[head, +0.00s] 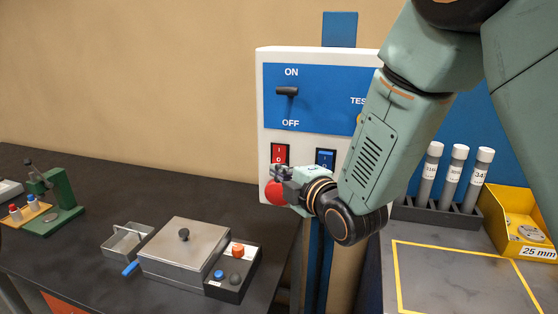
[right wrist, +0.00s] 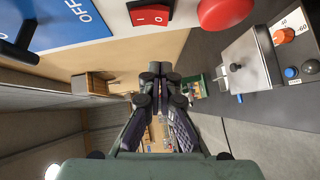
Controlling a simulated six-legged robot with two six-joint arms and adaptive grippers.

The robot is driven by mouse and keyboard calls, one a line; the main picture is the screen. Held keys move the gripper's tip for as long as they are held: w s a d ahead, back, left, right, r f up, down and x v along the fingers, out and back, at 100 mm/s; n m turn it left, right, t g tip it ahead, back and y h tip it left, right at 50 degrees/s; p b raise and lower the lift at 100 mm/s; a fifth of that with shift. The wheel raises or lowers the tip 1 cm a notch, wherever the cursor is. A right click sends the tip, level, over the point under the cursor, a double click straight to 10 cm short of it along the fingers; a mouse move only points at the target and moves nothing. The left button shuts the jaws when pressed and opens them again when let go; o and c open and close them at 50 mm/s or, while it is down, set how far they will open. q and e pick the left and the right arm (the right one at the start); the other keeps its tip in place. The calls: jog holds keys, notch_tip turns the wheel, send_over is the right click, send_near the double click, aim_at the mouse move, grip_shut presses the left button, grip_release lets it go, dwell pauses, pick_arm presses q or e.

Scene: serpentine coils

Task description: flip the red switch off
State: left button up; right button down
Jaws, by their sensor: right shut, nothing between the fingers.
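The red switch (head: 280,153) is a rocker marked I and O on the front of the white and blue panel box (head: 262,120). Its lower edge is close to my gripper in the head view. It also shows at the top of the right wrist view (right wrist: 150,16). I cannot tell which side is pressed. My right gripper (head: 280,172) is shut and empty, just below the red switch in the picture. In the right wrist view its fingertips (right wrist: 160,72) are together and appear apart from the switch. My left gripper is not in view.
A red round button (head: 274,192) is partly behind my gripper. A blue switch (head: 325,160) is to its right; a black lever (head: 287,91) is above. A metal lidded box (head: 185,255) stands on the dark bench. Capped tubes (head: 455,175) stand in a rack at right.

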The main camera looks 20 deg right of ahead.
aim_at(279, 155)
jog(key=w+d+f+p, duration=0.1)
jog(key=w+d+p, duration=0.1)
jog(key=w, duration=0.3)
jog(key=shift+w, duration=0.4)
jog(key=shift+w+f, duration=0.1)
jog(key=shift+f, duration=0.05)
